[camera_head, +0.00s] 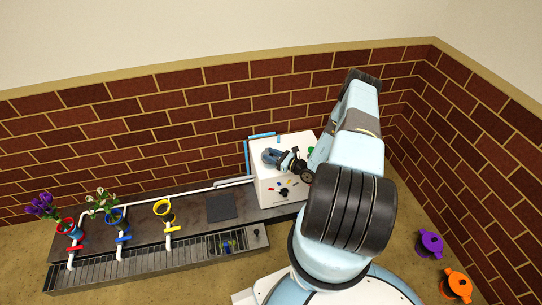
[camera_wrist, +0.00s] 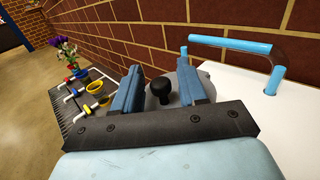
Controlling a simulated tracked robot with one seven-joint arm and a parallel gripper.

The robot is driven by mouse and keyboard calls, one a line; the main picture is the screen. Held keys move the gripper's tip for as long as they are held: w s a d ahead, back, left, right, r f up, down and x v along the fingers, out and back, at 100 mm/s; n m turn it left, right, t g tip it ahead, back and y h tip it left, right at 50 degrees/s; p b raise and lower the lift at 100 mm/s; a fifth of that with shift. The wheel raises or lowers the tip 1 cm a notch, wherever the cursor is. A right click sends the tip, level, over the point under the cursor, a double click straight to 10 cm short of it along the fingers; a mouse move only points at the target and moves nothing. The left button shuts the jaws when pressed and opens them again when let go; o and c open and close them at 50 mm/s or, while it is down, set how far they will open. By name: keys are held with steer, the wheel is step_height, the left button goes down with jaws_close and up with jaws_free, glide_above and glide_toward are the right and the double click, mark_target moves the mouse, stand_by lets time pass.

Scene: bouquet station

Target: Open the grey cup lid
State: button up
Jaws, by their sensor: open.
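The grey lid (camera_wrist: 183,84) with its upright black knob (camera_wrist: 160,88) shows in the wrist view, between and just beyond my fingers. My gripper (camera_wrist: 158,72) is open, with one blue finger on each side of the knob. A gap shows between the knob and each finger; I cannot tell whether either finger touches the lid. In the head view my gripper (camera_head: 271,157) is over the white cabinet top and largely hides the lid. The cup body is hidden.
The white cabinet (camera_head: 266,190) has a blue-ended rail (camera_wrist: 235,45) at its back. A dark counter (camera_head: 190,215) holds red, blue and yellow pots (camera_head: 164,208), two with flowers, beside white pipes. Purple (camera_head: 430,244) and orange (camera_head: 457,284) lidded pots stand at the right.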

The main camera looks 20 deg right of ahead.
steer(key=shift+c, duration=0.3)
jaws_close()
stand_by(0.4)
